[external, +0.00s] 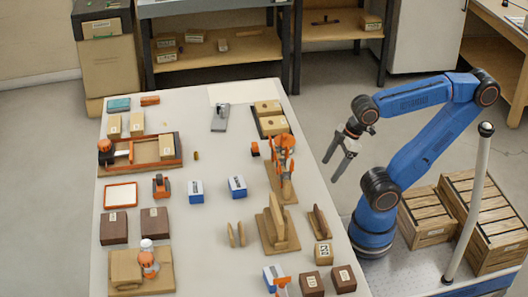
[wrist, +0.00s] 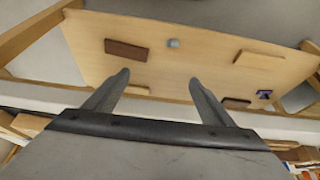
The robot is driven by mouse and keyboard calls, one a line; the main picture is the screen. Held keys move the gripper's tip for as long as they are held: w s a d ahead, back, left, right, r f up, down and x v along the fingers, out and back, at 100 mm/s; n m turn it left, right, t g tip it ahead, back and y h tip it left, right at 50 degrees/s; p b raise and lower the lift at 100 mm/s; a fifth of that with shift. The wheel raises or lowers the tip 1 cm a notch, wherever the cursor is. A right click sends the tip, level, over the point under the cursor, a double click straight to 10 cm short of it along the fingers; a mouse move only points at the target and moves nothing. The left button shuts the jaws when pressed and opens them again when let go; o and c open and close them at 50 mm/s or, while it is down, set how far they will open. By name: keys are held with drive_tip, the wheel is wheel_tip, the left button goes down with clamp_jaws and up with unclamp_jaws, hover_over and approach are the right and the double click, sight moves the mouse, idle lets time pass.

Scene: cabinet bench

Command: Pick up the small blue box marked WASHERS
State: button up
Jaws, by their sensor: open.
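Two small blue boxes with white faces stand near the middle of the bench: a left blue box (external: 195,191) and a right blue box (external: 237,187). A third blue and white box (external: 273,276) stands at the front right, partly behind an orange part. Their lettering is too small to read, so I cannot tell which is marked WASHERS. My gripper (external: 334,168) is raised off the bench's right side, away from all three boxes. In the wrist view my gripper (wrist: 158,80) is open, with nothing between its fingers.
The pale bench (external: 220,260) is crowded with blocks and trays. An orange clamp-like tool (external: 284,150) and a wooden stand (external: 276,225) lie between my gripper and the middle boxes. The wrist view shows a wooden surface (wrist: 200,60) with several small items. Crates (external: 485,220) stand at right.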

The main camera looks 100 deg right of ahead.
drive_tip(key=shift+c, duration=1.3)
wheel_tip(320, 180, up, 28)
drive_tip(key=w+a+r+m+g, duration=0.15)
drive_tip(key=w+m, duration=0.25)
drive_tip(key=w, duration=0.4)
drive_tip(key=w+a+r+m+g, duration=0.15)
drive_tip(key=w+m, duration=0.25)
drive_tip(key=w, duration=0.5)
drive_tip(key=m+g, duration=0.2)
drive_tip(key=m, duration=0.7)
hover_over(236, 178)
wheel_tip(236, 178, down, 3)
drive_tip(key=f, duration=1.6)
drive_tip(key=shift+w+a+f, duration=0.15)
drive_tip(key=shift+a+f, duration=0.1)
drive_tip(key=shift+f, duration=0.05)
drive_tip(key=shift+d+f, duration=0.2)
drive_tip(key=shift+f, duration=2.75)
